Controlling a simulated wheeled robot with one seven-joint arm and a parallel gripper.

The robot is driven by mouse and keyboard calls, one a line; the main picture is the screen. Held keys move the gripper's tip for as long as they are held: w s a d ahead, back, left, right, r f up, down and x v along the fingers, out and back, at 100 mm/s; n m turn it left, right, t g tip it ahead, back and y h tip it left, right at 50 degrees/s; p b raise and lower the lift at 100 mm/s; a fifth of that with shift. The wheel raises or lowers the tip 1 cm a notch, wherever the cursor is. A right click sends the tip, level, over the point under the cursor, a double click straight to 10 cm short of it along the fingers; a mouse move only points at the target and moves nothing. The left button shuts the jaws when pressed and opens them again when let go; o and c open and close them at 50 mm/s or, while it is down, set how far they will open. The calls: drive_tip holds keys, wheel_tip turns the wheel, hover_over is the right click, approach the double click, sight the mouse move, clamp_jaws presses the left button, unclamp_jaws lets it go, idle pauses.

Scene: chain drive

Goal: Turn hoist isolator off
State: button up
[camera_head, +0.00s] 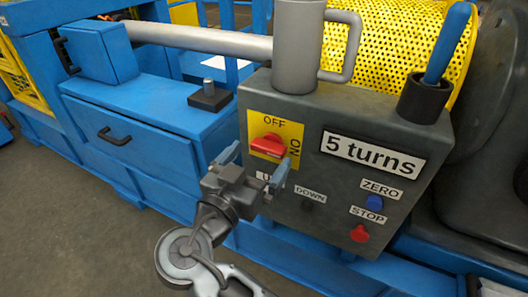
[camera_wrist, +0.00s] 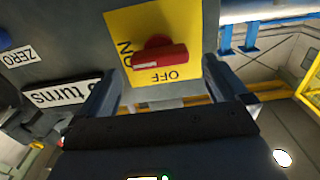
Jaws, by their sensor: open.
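The hoist isolator is a red rotary handle (camera_head: 268,145) on a yellow plate (camera_head: 270,121) marked OFF at the top and ON at the right. The handle lies roughly level, along the direction of the ON mark. It also shows in the wrist view (camera_wrist: 160,57), where the picture is turned over, with OFF below the handle and ON to its left. My gripper (camera_head: 253,164) is open and empty, just in front of and slightly below the handle. In the wrist view its fingers (camera_wrist: 161,90) stand wide on either side of the plate, and the handle appears between them, not gripped.
The grey control box has a "5 turns" sign (camera_head: 373,153), a blue ZERO button (camera_head: 375,202) and a red STOP button (camera_head: 359,233). A DOWN button (camera_head: 306,203) sits near my gripper. A grey mug (camera_head: 298,45) and a holder (camera_head: 424,101) with a blue handle (camera_head: 447,42) stand on top.

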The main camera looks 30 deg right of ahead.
sight(265, 150)
drive_tip(key=shift+x, duration=1.55)
drive_tip(key=c, duration=1)
